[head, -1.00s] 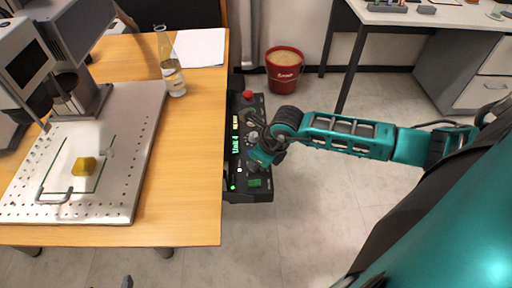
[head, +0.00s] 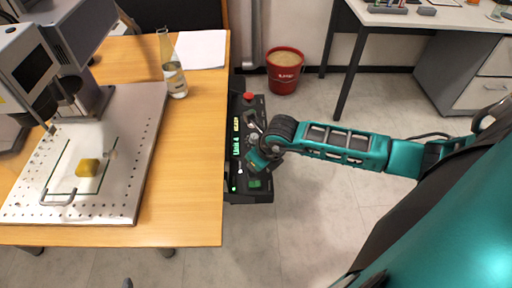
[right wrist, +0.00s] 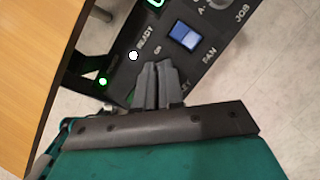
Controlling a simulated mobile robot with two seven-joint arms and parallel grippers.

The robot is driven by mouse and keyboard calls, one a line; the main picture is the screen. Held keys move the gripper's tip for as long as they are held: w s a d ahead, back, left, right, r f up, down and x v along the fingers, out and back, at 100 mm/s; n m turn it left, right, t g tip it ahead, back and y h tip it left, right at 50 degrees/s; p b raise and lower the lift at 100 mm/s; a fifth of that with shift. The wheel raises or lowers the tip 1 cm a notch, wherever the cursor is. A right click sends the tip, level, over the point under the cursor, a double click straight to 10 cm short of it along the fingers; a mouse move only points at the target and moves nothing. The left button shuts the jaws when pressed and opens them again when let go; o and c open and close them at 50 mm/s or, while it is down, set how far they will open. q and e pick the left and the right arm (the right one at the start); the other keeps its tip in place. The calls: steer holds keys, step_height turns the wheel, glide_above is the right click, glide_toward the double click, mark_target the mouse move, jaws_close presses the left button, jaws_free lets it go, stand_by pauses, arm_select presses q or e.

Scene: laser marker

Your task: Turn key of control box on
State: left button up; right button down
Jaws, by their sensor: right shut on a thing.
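The black control box (head: 261,105) is mounted at the right edge of the wooden table, with a red button (head: 248,96) at its far end. My right gripper (head: 256,165) is down at its panel. In the right wrist view, the grey fingers (right wrist: 155,84) are together at the panel near the "ON" and "READY" markings. They are shut on the key, which they hide, so its angle cannot be told. A green light (right wrist: 102,81) and a white light (right wrist: 133,56) are lit beside the fingers. My left gripper is not seen.
A blue rocker switch (right wrist: 185,36) marked FAN is close to the fingers. On the table (head: 205,130) are a metal plate (head: 130,150) with a yellow block (head: 88,167) and a glass flask (head: 174,80). A red bucket (head: 284,75) stands on the floor behind.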

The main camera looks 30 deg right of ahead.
steer(key=c, duration=1.3)
jaws_free()
steer(key=shift+o, duration=0.2)
steer(key=p+v, duration=0.1)
steer(key=v, duration=1.2)
steer(key=shift+p, duration=0.35)
steer(key=shift+f, duration=0.1)
